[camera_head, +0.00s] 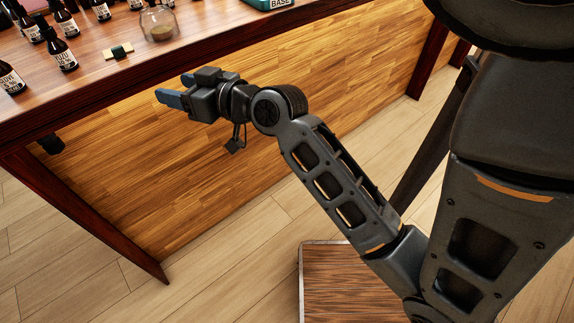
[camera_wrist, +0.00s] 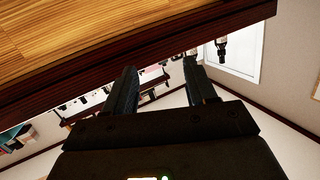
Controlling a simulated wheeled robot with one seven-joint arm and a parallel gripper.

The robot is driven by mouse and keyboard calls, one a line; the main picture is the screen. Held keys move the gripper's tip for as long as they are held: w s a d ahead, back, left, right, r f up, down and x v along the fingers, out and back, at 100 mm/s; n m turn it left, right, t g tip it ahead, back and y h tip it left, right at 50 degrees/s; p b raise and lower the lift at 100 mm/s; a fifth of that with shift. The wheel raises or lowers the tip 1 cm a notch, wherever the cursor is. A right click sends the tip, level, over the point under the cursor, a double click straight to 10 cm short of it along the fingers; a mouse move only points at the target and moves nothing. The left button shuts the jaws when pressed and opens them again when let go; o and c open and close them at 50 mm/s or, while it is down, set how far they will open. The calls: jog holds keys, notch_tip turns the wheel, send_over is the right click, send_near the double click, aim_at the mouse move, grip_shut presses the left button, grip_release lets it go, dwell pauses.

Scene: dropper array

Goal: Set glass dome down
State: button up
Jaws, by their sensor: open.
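A small clear glass dome (camera_head: 158,24) stands on the wooden table near its front edge, at the upper left in the head view. Something brownish shows through its lower part. My gripper (camera_head: 172,91) is in front of the table's edge, below and apart from the dome. In the wrist view my gripper (camera_wrist: 161,70) has its two fingers apart with nothing between them. I cannot make out the dome in the wrist view.
A wooden tile with a dark green piece (camera_head: 119,51) lies left of the dome. Several dark dropper bottles (camera_head: 61,52) stand farther left. A green block marked BASE (camera_head: 268,3) is at the right. The table's dark front edge (camera_head: 110,92) is close to my gripper.

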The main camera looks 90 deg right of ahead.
jog(key=s+a+f+n+y, duration=0.1)
jog(key=s+a+f, duration=0.2)
jog(key=a, duration=0.4)
jog(key=s+a+f+n+y, duration=0.1)
jog(key=s+a+f, duration=0.25)
jog(key=a, duration=0.35)
jog(key=s+a+r+n+y, duration=0.1)
jog(key=s+a+n+y, duration=0.3)
jog(key=s+a, duration=0.7)
jog(key=shift+s+a+n+y, duration=0.15)
jog(key=shift+s+n+y, duration=0.15)
jog(key=shift+s+y, duration=0.55)
